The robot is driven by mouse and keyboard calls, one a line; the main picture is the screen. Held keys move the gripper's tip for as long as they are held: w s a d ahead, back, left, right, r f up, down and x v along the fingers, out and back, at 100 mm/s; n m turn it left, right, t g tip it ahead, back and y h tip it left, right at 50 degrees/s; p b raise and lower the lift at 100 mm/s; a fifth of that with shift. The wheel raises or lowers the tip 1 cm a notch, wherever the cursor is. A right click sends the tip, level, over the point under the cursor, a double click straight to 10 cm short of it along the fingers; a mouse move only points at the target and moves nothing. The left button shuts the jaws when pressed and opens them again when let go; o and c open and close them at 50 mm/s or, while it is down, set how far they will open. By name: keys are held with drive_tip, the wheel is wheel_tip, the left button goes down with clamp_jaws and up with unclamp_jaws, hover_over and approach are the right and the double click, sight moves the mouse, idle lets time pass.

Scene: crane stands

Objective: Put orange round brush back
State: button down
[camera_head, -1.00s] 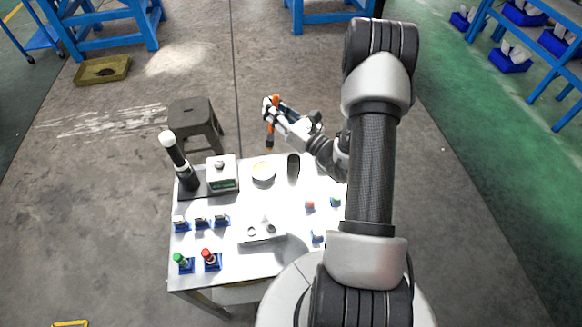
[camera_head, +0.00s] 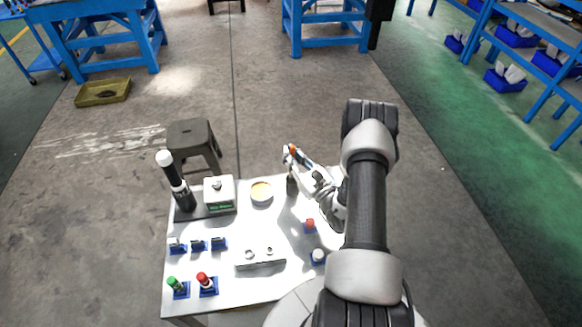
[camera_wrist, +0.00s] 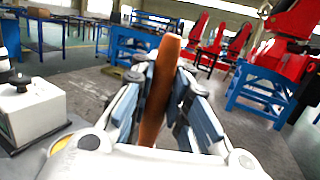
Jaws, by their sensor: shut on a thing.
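The orange round brush shows as a long orange-brown handle (camera_wrist: 160,88), nearly upright between my fingers in the wrist view. In the head view a small orange part of the brush (camera_head: 293,149) shows at the fingertips. My gripper (camera_head: 291,155) is shut on it, over the far edge of the white table (camera_head: 230,282). A dark upright shape (camera_head: 291,186) shows just below the gripper. I cannot tell whether it is a cup or the brush's lower end. The brush's lower end is hidden in the wrist view.
A grey stool (camera_head: 194,140) stands behind the table.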

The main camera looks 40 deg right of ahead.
drive_tip(key=shift+f+b, duration=0.55)
drive_tip(key=shift+f, duration=1.7)
drive_tip(key=shift+f+b, duration=0.35)
drive_tip(key=c, duration=1.5)
unclamp_jaws()
drive_tip(key=shift+r, duration=0.1)
drive_tip(key=shift+c, duration=0.2)
